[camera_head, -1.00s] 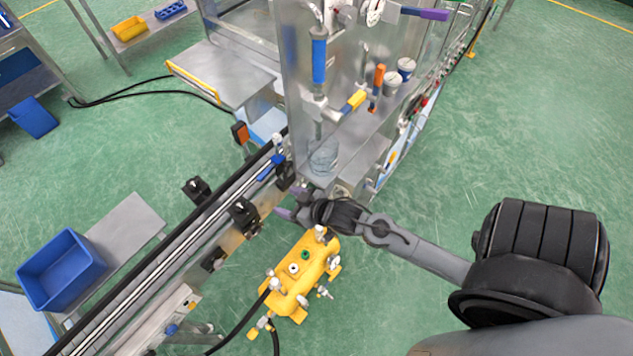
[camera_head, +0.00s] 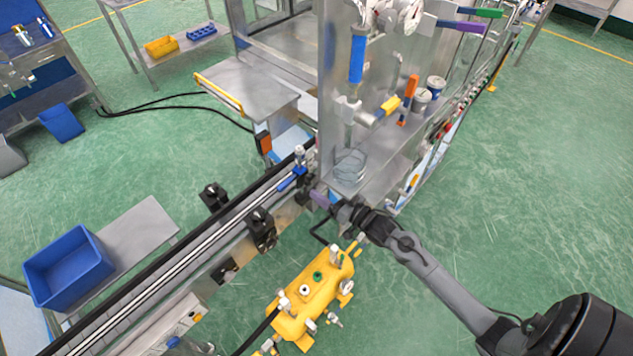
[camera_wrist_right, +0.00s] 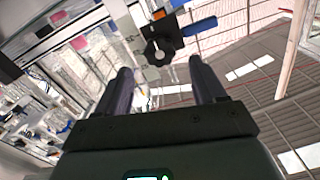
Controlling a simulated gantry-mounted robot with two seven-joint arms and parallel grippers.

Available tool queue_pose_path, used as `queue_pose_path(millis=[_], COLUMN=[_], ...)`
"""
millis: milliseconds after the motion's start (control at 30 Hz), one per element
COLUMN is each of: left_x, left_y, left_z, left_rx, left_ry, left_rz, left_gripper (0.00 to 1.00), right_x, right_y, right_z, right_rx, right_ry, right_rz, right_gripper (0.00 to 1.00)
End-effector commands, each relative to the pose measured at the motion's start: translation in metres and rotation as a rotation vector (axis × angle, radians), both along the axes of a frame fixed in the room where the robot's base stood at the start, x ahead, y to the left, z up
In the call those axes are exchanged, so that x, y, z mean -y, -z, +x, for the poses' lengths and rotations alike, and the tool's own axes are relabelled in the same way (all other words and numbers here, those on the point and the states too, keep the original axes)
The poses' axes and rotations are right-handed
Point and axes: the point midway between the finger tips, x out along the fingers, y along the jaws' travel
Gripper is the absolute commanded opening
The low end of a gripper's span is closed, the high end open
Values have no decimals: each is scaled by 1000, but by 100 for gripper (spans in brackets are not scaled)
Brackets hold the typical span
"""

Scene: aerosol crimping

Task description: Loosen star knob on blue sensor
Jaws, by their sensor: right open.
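The blue sensor (camera_head: 292,179) is on a bracket at the far end of the conveyor rail in the head view. It also shows as a blue bar (camera_wrist_right: 200,27) at the top of the right wrist view. A black star knob (camera_wrist_right: 158,52) sits on the dark bracket beside it. My right gripper (camera_head: 320,198) is just right of the sensor bracket, with purple fingers. In the right wrist view, the open, empty gripper (camera_wrist_right: 163,82) has the knob beyond its fingertips, roughly between them and apart from them. My left gripper is not in view.
The conveyor rail (camera_head: 178,262) with black clamps runs toward the lower left. A metal machine panel (camera_head: 340,110) with a glass cup (camera_head: 350,167) stands close behind my right gripper. A yellow tank (camera_head: 312,298) is below. A blue bin (camera_head: 68,268) is at left.

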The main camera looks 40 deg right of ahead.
Motion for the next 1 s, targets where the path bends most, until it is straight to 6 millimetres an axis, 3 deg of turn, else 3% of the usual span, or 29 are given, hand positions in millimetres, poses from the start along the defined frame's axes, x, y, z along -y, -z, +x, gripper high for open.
queue_pose_path(millis=[100, 300, 733, 1000], left_x=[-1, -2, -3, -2], left_y=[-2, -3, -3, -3], left_z=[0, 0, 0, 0], left_rx=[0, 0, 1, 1], left_ry=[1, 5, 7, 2], left_rz=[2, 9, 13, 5], left_gripper=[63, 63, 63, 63], right_x=[-2, -4, -5, -5], right_y=[-1, 0, 0, 0], right_z=[19, 37, 44, 43], right_rx=[1, 0, -1, -1], right_ry=[0, 1, 0, 0], right_rz=[0, 0, 0, 0], right_gripper=[70, 70, 70, 28])
